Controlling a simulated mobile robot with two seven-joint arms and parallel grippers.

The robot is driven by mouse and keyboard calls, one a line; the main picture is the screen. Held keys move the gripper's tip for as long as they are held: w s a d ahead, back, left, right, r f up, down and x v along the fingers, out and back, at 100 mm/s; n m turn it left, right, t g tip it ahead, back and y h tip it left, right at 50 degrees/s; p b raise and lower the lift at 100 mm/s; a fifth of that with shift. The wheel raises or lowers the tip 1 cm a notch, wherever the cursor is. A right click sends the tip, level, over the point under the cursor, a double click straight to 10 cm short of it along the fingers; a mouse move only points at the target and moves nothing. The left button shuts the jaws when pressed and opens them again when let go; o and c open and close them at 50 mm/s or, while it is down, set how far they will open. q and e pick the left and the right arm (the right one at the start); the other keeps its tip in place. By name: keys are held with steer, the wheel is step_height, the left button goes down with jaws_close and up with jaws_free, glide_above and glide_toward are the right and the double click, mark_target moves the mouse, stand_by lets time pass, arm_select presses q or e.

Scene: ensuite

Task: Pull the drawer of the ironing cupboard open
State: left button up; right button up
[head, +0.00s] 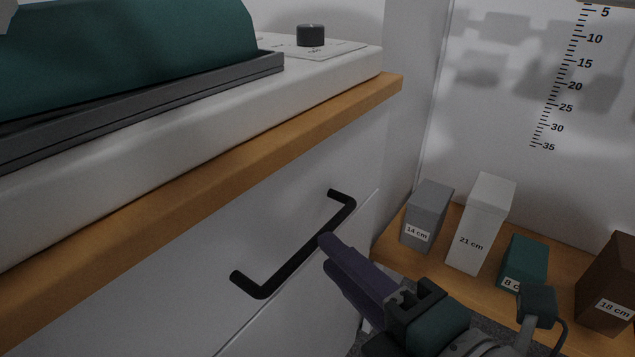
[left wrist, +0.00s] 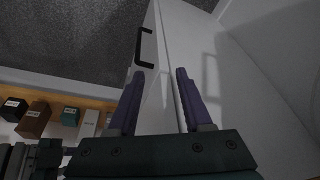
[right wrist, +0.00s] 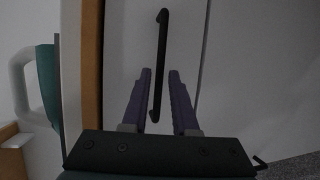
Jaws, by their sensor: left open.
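The cupboard's drawer front (head: 215,235) is a plain white panel below a wooden top edge, and it looks flush and shut. Its black bar handle (head: 300,258) also shows in the left wrist view (left wrist: 138,48) and right wrist view (right wrist: 161,60). My right gripper (head: 330,250) is at the handle's outer side, its purple fingertips close to the bar. In the right wrist view the fingers (right wrist: 160,75) are apart, with the bar between them in the picture and a gap on each side. Contact cannot be told. My left gripper (left wrist: 160,72) is open and empty, away from the handle.
A white board (head: 335,85) with a dark knob (head: 311,36) and a green item on a grey tray (head: 200,95) lies on the wooden top (head: 390,88). Labelled blocks, including a white one (head: 481,225), stand on a low wooden shelf at right.

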steer(key=b+x, duration=0.1)
steer(key=x, duration=0.4)
steer(key=shift+c, duration=0.3)
jaws_close()
stand_by(1.0)
